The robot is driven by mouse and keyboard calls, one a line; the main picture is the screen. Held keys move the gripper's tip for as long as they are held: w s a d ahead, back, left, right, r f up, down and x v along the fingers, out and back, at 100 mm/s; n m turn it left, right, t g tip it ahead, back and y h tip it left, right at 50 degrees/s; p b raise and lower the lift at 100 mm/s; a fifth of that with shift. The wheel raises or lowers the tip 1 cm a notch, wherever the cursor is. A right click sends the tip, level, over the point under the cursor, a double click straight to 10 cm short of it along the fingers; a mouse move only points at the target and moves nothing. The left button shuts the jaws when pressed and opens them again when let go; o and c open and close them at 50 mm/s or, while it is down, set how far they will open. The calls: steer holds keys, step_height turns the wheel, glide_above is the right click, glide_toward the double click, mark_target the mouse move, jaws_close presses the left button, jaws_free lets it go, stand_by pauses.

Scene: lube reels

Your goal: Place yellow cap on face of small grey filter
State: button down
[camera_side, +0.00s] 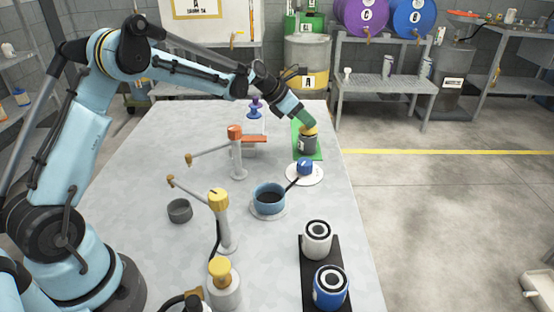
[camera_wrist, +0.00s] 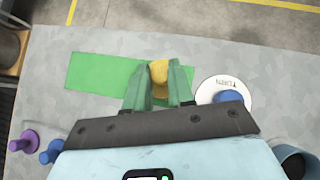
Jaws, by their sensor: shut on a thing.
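My gripper (camera_side: 306,119) has green fingers and is at the far right of the table in the side view. In the wrist view my gripper (camera_wrist: 159,66) is shut on a yellow cap (camera_wrist: 159,75). The yellow cap (camera_side: 311,130) sits at the top of the small grey filter (camera_side: 308,145) in the side view; I cannot tell whether they touch or how well they line up. The filter stands on a green mat (camera_side: 301,127). The mat (camera_wrist: 98,70) also shows in the wrist view, where the fingers and cap largely hide the filter.
A white disc (camera_side: 318,178) with a blue piece (camera_side: 305,166) is close to the mat. A blue pot (camera_side: 269,196) stands nearer, with orange-topped (camera_side: 237,150) and yellow-topped (camera_side: 222,215) pumps to its left. Two filters stand on a black mat (camera_side: 309,269) in front.

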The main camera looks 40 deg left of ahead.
steer(key=shift+f, duration=0.15)
steer(key=c, duration=1)
jaws_free()
